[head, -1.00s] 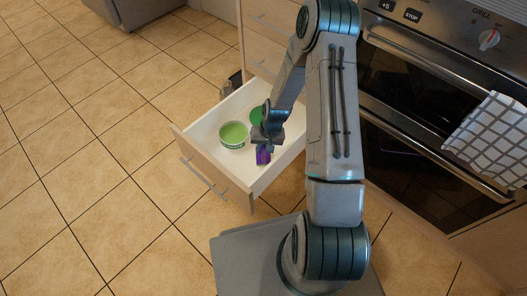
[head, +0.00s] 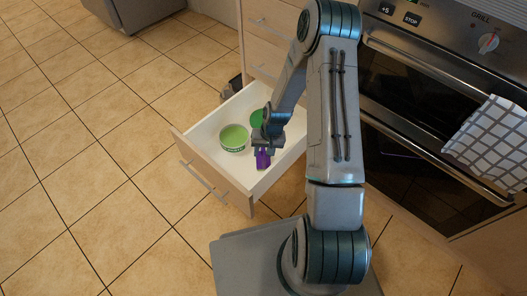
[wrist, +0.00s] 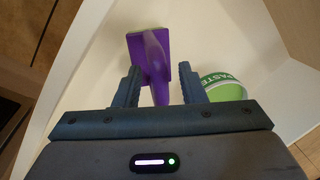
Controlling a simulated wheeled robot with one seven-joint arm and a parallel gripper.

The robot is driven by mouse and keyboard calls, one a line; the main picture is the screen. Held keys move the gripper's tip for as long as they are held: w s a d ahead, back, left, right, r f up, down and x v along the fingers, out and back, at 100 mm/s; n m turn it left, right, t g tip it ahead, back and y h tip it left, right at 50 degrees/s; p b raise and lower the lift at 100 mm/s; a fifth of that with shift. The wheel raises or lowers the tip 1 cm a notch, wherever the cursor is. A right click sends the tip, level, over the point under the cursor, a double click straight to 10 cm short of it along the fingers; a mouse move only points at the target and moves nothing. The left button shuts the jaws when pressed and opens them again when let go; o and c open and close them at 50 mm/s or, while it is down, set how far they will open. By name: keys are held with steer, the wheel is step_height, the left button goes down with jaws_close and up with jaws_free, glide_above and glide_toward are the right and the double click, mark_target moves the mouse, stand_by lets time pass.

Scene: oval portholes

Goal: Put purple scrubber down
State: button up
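The purple scrubber (head: 262,159) is in the open drawer (head: 215,185), near its front right part. In the wrist view, the scrubber (wrist: 150,50) shows a flat square head and a handle running down between my fingers. My gripper (wrist: 160,78) is open, with a finger on each side of the handle and a gap visible on both sides. In the head view, my gripper (head: 264,146) is just above and behind the scrubber. The handle's lower end is hidden by my gripper in the wrist view.
A green and white labelled container (wrist: 222,85) is right of my fingers. The oven (head: 400,110) is at right.

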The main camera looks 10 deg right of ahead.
step_height(320, 180, up, 11)
steer(key=d+p, duration=0.2)
steer(key=p, duration=0.2)
step_height(320, 180, up, 18)
steer(key=n+h, duration=0.2)
glide_above(269, 161)
steer(key=s, duration=0.7)
steer(key=s+a+r, duration=0.2)
steer(key=s+r, duration=0.8)
steer(key=s, duration=0.2)
steer(key=shift+s+a+r+t, duration=0.15)
steer(key=shift+s+r+t, duration=0.15)
steer(key=shift+t, duration=0.1)
step_height(269, 161, up, 34)
steer(key=t+p, duration=0.1)
steer(key=p, duration=3)
steer(key=shift+d+t, duration=0.25)
steer(key=shift+t, duration=0.05)
steer(key=shift+o, duration=0.3)
steer(key=shift+d+r, duration=0.1)
